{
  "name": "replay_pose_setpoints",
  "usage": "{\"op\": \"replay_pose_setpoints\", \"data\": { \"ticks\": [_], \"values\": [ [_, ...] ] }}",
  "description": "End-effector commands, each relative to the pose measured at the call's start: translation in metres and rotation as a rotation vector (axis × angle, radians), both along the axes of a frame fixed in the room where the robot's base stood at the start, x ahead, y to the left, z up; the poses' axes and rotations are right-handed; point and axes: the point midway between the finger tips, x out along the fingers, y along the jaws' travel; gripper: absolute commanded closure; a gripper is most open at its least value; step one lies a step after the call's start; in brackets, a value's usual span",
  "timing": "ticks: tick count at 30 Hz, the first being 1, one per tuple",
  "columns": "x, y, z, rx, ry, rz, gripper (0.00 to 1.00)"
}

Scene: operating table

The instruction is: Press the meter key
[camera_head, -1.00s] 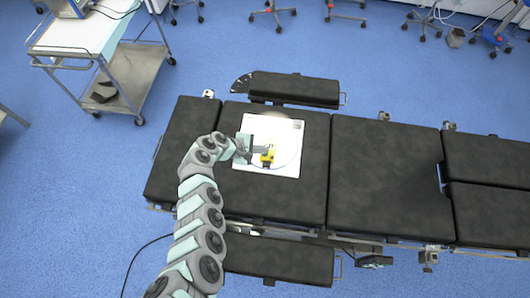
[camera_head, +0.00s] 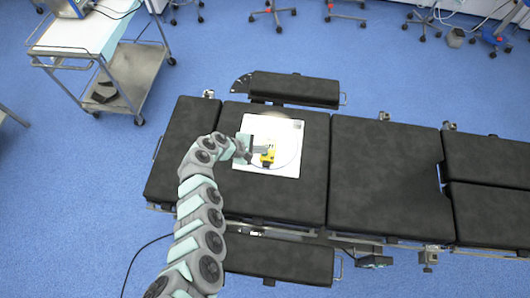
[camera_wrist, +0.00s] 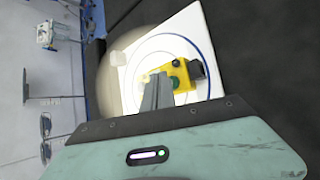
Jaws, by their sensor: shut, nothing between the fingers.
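The meter (camera_head: 268,160) is a small yellow device with a dark part at one end, lying on a white sheet (camera_head: 287,135) on the operating table. In the wrist view the yellow meter (camera_wrist: 183,80) shows a round green spot beside my fingers, and a black end at right. My gripper (camera_head: 262,150) is shut and empty, its grey fingers together. In the wrist view my gripper (camera_wrist: 158,80) reaches over the meter's left part and hides some of it. I cannot tell whether the fingertips touch it.
A steel trolley (camera_head: 120,70) stands at the upper left, away from the arm.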

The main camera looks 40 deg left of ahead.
Motion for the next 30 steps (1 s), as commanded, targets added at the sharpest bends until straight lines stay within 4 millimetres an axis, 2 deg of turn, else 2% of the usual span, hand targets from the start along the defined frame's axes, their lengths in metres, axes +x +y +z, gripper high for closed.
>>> {"op": "replay_pose_setpoints", "data": {
  "ticks": [10,18,30],
  "values": [
    [0.000,0.000,-0.001,0.000,0.000,0.000,1.00],
    [0.000,0.001,-0.010,0.001,0.000,0.001,1.00],
    [0.000,0.000,-0.010,0.000,0.000,0.000,1.00]
  ]
}}
